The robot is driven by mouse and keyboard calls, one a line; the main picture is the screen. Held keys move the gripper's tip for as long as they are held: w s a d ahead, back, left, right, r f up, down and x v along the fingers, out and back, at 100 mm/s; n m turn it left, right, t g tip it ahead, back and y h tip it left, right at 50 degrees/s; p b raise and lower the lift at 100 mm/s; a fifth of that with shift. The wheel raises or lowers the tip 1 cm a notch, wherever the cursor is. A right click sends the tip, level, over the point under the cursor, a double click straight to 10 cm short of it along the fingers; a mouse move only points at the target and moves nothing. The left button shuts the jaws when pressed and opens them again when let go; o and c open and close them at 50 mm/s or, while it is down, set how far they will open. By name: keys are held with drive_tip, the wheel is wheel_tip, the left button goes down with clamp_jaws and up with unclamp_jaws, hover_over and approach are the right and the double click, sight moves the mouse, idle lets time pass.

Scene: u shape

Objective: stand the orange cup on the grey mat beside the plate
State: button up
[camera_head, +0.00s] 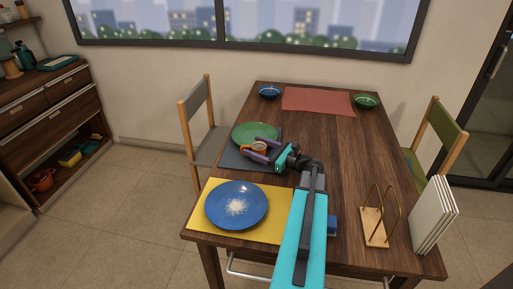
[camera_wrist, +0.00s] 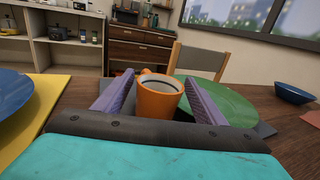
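The orange cup (camera_wrist: 158,100) is upright between the two fingers of my gripper (camera_wrist: 160,90) in the wrist view. Both fingertips lie close against its sides, and my gripper looks shut on it. In the head view, the cup (camera_head: 250,149) and my gripper (camera_head: 254,147) are over the grey mat (camera_head: 231,160), at the near side of the green plate (camera_head: 255,131). The green plate also shows right of the cup in the wrist view (camera_wrist: 225,100). The cup's base is partly hidden, and I cannot tell whether it touches the mat.
A blue plate (camera_head: 236,204) lies on a yellow mat (camera_head: 265,230) at the near left. A wire rack (camera_head: 374,227) and upright white boards (camera_head: 432,216) stand near right. Blue (camera_head: 269,91) and green (camera_head: 366,101) bowls sit at the far end. The table's middle right is clear.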

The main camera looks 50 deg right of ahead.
drive_tip(key=shift+s+r, duration=0.1)
drive_tip(key=b+v, duration=0.1)
drive_tip(key=v, duration=1.1)
idle(0.9)
